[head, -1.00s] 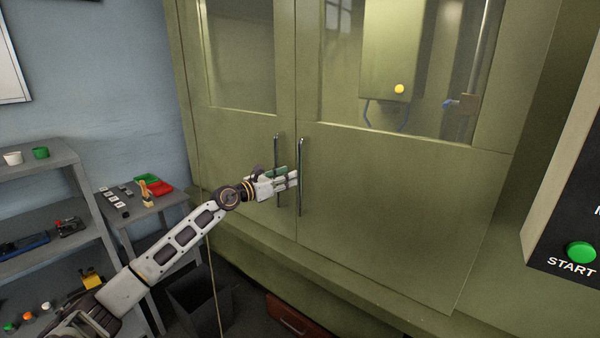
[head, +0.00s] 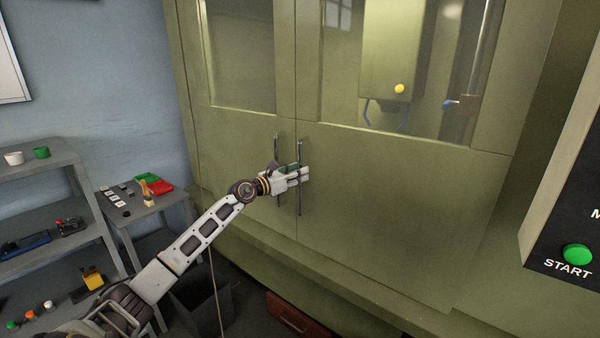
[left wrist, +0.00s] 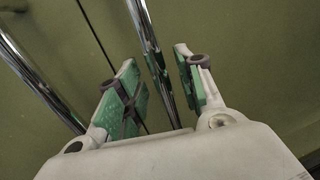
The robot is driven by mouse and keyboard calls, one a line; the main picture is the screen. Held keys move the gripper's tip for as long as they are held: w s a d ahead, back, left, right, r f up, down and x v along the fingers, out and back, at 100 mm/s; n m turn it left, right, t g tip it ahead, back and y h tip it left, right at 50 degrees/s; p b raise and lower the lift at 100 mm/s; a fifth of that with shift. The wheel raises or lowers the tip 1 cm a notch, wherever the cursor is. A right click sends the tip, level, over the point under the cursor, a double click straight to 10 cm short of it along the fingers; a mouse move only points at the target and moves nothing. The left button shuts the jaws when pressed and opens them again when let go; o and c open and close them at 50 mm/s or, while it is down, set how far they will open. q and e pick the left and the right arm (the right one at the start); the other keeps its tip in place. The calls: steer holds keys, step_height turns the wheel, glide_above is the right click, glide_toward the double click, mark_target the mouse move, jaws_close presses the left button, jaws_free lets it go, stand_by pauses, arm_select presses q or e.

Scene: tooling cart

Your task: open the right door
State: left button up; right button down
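The right door (head: 395,200) is olive green with a window in its upper part, and it is closed. Its handle (head: 300,200) is a vertical metal bar beside the seam between the doors. My left gripper (head: 305,173) is at this handle. In the left wrist view the handle (left wrist: 150,40) runs between the two green-padded fingers (left wrist: 160,88), which stand apart with space on either side of the bar. The left door (head: 238,145) is closed too, and its handle (left wrist: 35,70) lies outside the fingers on the left. My right gripper is not in view.
A control panel with a green START button (head: 577,254) stands at the right. A grey shelf (head: 50,157) and a small table with red and green bins (head: 155,183) stand at the left. A dark open bin (head: 200,300) is on the floor below my left arm.

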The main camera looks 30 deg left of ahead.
arm_select(q)
steer(key=shift+w+d, duration=0.2)
steer(key=shift+w, duration=0.4)
jaws_close()
